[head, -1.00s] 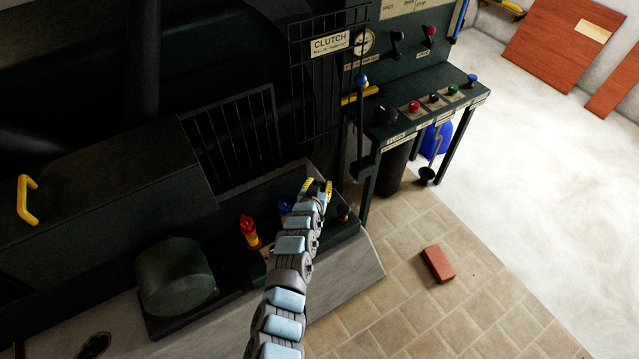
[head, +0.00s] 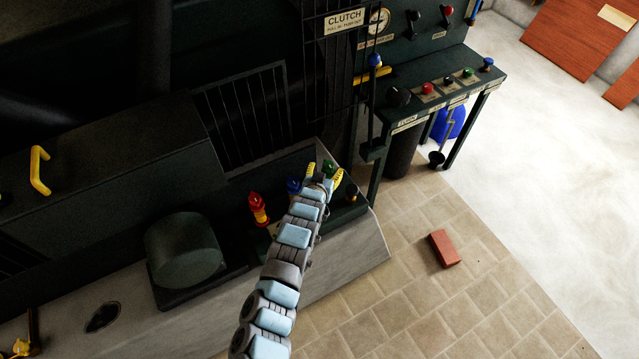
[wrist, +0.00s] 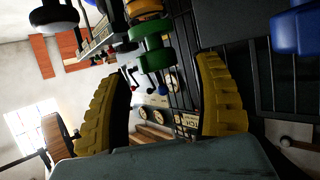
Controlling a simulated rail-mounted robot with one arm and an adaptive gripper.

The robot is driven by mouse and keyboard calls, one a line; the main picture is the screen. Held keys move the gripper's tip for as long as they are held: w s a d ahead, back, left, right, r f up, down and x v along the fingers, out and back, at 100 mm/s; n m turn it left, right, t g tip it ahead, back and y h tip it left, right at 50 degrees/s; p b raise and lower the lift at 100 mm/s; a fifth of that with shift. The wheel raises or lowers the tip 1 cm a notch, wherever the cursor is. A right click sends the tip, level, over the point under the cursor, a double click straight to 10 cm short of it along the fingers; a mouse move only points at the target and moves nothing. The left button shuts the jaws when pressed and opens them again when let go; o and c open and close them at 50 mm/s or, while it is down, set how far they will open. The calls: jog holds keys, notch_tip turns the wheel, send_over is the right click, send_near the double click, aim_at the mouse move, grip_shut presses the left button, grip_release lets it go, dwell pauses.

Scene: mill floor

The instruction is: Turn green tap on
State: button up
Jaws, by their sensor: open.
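The green tap (head: 329,167) stands on the dark ledge by the machine. In the head view it shows at my gripper's tip. My gripper (head: 324,174) is open, its two yellow fingers on either side of the green tap in that view. The tap's base is partly hidden.
A blue tap (head: 293,187) and a red tap (head: 257,207) stand left of the green one. A dark knob with a brass part (head: 351,192) is close on the right. The clutch lever (head: 374,95) and control desk (head: 435,92) rise behind. A brick (head: 444,249) lies on the floor.

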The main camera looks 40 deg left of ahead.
jog(key=shift+v, duration=0.8)
jog(key=v, duration=0.6)
jog(key=shift+s+d+r, duration=0.2)
jog(key=shift+s, duration=0.05)
